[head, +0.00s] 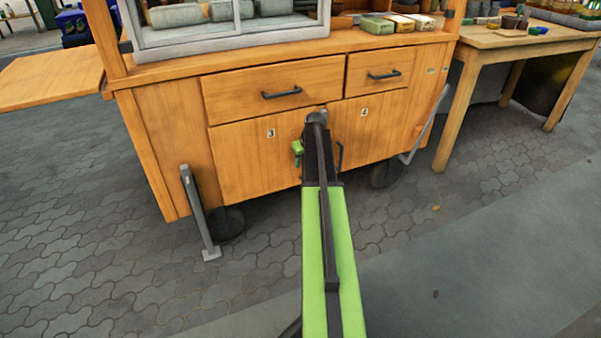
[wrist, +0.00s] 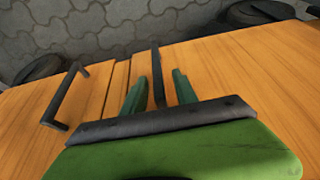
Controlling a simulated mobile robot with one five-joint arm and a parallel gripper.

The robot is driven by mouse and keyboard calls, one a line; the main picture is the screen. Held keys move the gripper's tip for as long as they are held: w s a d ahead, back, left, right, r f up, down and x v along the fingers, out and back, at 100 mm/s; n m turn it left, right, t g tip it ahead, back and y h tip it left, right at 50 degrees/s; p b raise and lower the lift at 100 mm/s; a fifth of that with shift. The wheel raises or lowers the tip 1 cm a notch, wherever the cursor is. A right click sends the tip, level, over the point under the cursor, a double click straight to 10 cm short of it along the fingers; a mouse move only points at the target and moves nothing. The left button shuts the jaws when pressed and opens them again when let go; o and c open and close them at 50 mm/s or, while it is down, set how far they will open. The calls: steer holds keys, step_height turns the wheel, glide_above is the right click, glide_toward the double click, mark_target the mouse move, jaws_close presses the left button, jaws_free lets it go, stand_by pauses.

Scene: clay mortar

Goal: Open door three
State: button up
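Door three (head: 243,165) is the wooden lower cart door with a small "3" label, and it looks closed. My arm covers its right edge in the head view. My gripper (head: 297,150) is at that edge. In the wrist view my gripper (wrist: 159,88) has its two green fingers apart, one on each side of a dark upright bar handle (wrist: 157,70). Gaps show between the bar and both fingers, so the handle is not clamped. Door three also fills the right of the wrist view (wrist: 240,70).
Door four (head: 375,125), labelled "4", is to the right, and its handle (head: 340,156) is close to my arm. Two drawers (head: 275,88) are above. A grey prop leg (head: 196,205) stands at the cart's left front. Paving in front is clear.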

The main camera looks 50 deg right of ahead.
steer(key=shift+c, duration=0.4)
jaws_close()
steer(key=shift+w+a, duration=0.1)
steer(key=shift+a, duration=0.05)
stand_by(0.8)
